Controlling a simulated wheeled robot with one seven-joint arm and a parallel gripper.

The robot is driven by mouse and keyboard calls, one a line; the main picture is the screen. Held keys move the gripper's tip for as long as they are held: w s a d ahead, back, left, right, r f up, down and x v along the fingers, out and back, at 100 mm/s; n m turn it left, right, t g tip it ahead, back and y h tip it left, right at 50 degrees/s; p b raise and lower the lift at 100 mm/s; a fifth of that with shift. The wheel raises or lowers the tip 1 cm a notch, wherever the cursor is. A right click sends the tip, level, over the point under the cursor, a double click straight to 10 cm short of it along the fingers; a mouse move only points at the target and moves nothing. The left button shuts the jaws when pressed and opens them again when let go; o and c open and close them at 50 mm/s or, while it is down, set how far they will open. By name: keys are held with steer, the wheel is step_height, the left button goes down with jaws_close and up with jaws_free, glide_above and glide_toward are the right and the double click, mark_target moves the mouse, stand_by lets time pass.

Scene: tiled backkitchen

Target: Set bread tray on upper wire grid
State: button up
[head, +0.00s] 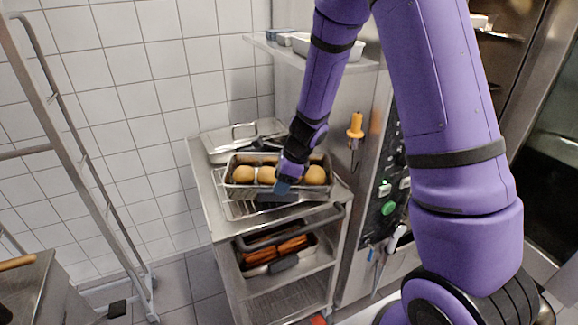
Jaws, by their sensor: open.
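The bread tray (229,187) is a metal pan holding several round brown rolls. It sits on top of the steel cart, over a wire grid (238,208) whose bars show at its front and left. My gripper (283,186) is at the tray's front side, right of its middle, and covers part of the rolls. The fingers are small in view, and I cannot tell whether they touch the tray. Whether the tray rests fully flat on the grid is partly hidden by my arm.
A lidded steel pan (238,138) stands behind the tray. The cart's lower shelf holds a pan of orange-brown food (275,252); a wire rack (285,300) lies below. An oven control panel (388,190) stands close on the right. A rail ladder (85,150) stands left.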

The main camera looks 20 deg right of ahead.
steer(key=v, duration=0.6)
steer(key=shift+r, duration=0.1)
steer(key=shift+s+r, duration=0.1)
steer(key=shift+r, duration=0.2)
steer(key=s+r+n+t+h, duration=0.1)
steer(key=s+r+n, duration=1.55)
steer(key=r, duration=0.35)
steer(key=s+d+r+n+t+h, duration=0.1)
steer(key=s+d+r+n+h, duration=0.1)
steer(key=s+n, duration=0.4)
steer(key=s+r, duration=0.1)
steer(key=s, duration=0.3)
steer(key=shift+d+r+t+h, duration=0.2)
steer(key=shift+d+t+h, duration=0.1)
steer(key=shift+d+h, duration=0.1)
steer(key=shift+c, duration=1.1)
steer(key=shift+a, duration=0.15)
